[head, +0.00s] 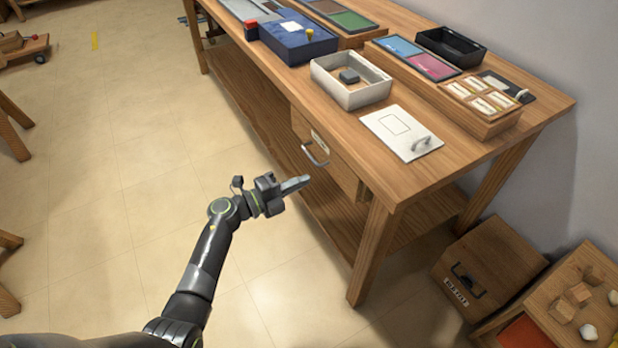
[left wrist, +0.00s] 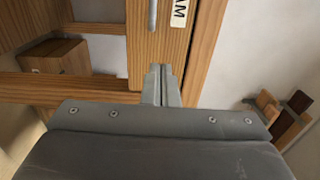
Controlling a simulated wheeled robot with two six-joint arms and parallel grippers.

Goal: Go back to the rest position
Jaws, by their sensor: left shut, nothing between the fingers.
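My left gripper (head: 296,184) is shut and empty in the head view. It hangs in the air in front of the wooden workbench, just below and left of a drawer's metal handle (head: 315,154). I cannot tell whether it touches the bench, but it looks apart from the handle. In the left wrist view its closed fingers (left wrist: 161,82) point at the drawer front (left wrist: 158,45), which carries a white label. My right gripper is in neither view.
The workbench top (head: 455,150) holds a grey open box (head: 340,95), a white lid (head: 385,125), a blue box (head: 298,45) and a black tray (head: 450,48). A wooden box (head: 490,262) stands on the floor at the right.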

